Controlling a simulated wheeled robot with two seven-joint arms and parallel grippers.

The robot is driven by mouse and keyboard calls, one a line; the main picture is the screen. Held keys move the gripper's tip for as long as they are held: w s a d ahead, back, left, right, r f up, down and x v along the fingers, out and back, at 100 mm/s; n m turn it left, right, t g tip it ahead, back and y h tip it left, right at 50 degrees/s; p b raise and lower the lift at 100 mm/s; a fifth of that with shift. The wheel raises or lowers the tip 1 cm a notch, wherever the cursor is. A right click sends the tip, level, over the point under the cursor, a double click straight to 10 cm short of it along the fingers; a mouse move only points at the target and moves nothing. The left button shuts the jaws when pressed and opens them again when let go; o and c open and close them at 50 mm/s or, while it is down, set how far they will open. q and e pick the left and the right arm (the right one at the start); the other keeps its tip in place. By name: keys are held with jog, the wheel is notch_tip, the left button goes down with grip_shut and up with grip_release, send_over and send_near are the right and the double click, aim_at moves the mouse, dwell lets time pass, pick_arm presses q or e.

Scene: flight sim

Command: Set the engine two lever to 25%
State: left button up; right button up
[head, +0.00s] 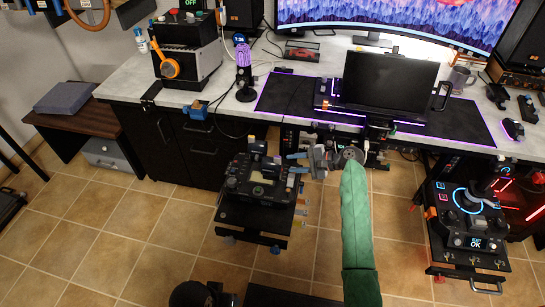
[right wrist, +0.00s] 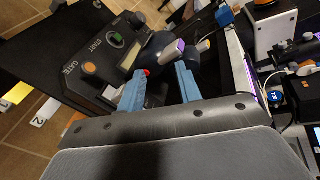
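A black throttle panel (head: 257,180) with several levers stands on a small black stand at the centre left of the head view. In the right wrist view the panel (right wrist: 105,55) shows GATE and START labels, an orange knob and a green knob. My right gripper (head: 291,163) is at the panel's right side, its fingers pointing left. In the wrist view its two blue-grey fingers (right wrist: 160,72) are apart. A lever with a pale purple-white handle (right wrist: 172,50) stands just beyond the fingertips, with another beside it. I cannot tell which is engine two, or whether a finger touches one.
A second console (head: 467,212) with an OK display stands at the right. Tiled floor (head: 120,235) is open at the left.

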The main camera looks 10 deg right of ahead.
aim_at(276, 156)
jog(key=m+y, duration=0.1)
jog(key=m, duration=0.1)
jog(key=m+y, duration=0.1)
jog(key=m, duration=0.1)
jog(key=shift+w+a+f, duration=0.1)
jog(key=shift+f, duration=0.25)
jog(key=shift+a+r+m+y, duration=0.15)
jog(key=shift+m+y, duration=0.35)
jog(key=shift+m, duration=0.6)
jog(key=m, duration=0.1)
jog(key=r+m+t+y, duration=0.1)
jog(key=m, duration=0.1)
jog(key=shift+w+r, duration=0.1)
jog(key=shift+r, duration=0.15)
jog(key=a+m, duration=0.1)
jog(key=a, duration=0.1)
jog(key=w+a+m, duration=0.1)
jog(key=a, duration=0.1)
jog(key=w+a+p, duration=0.1)
jog(key=a, duration=0.1)
jog(key=shift+r+m, duration=0.15)
jog(key=shift+m, duration=0.25)
jog(key=shift+w+a, duration=0.25)
jog(key=shift+a, duration=0.45)
pick_arm(q)
jog(key=shift+w+a+r, duration=0.15)
jog(key=shift+a+r, duration=0.5)
jog(key=shift+r, duration=0.35)
pick_arm(e)
jog(key=shift+c, duration=0.2)
